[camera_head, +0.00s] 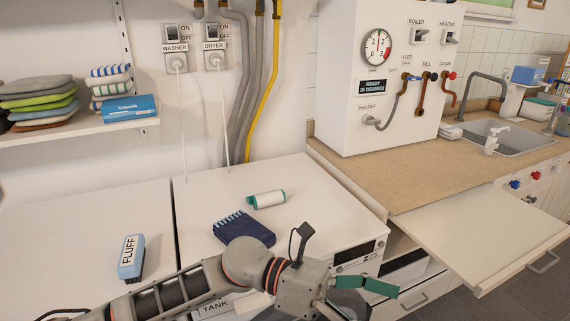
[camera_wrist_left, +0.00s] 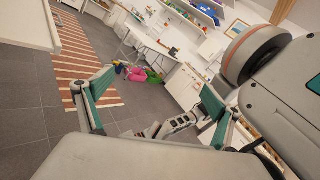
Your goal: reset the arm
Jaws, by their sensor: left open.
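My left arm comes in from the left across the front of the white machine tops in the head view. Its gripper (camera_head: 362,298) is out past the front edge, over the floor side, with its green-padded fingers spread and nothing between them. In the left wrist view the fingers of my left gripper (camera_wrist_left: 156,90) stand wide apart, with open room and floor behind. A small grey jointed part shows low between them; I cannot tell clearly what it is. My right gripper cannot be made out in either view.
A pulled-out board (camera_head: 480,235) juts out right of the gripper. Folded cloths (camera_head: 38,100) sit on a shelf.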

